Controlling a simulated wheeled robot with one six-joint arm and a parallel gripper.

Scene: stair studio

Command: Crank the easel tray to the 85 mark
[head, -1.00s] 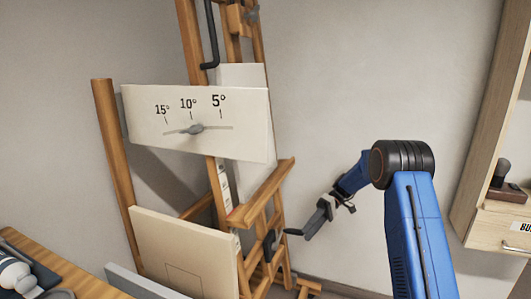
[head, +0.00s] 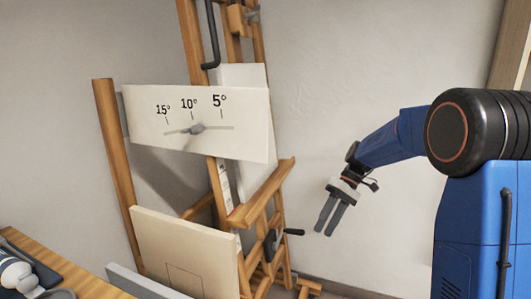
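The wooden easel stands against the wall, with its tray (head: 262,194) at mid-height. Below the tray, a dark crank (head: 271,243) has a handle (head: 293,232) pointing to the right. A vertical label strip (head: 216,180) runs along the mast near the tray, but its marks are too small and partly hidden to read. My gripper (head: 330,220) is to the right of the crank handle, apart from it. Its two fingers point down with a narrow gap between them and nothing held.
A white board (head: 240,115) with 15°, 10° and 5° marks and a pointer is on the easel. A pale panel (head: 185,250) leans in front, lower left. A wooden table (head: 85,280) is at the lower left. Bare wall and free room surround my gripper.

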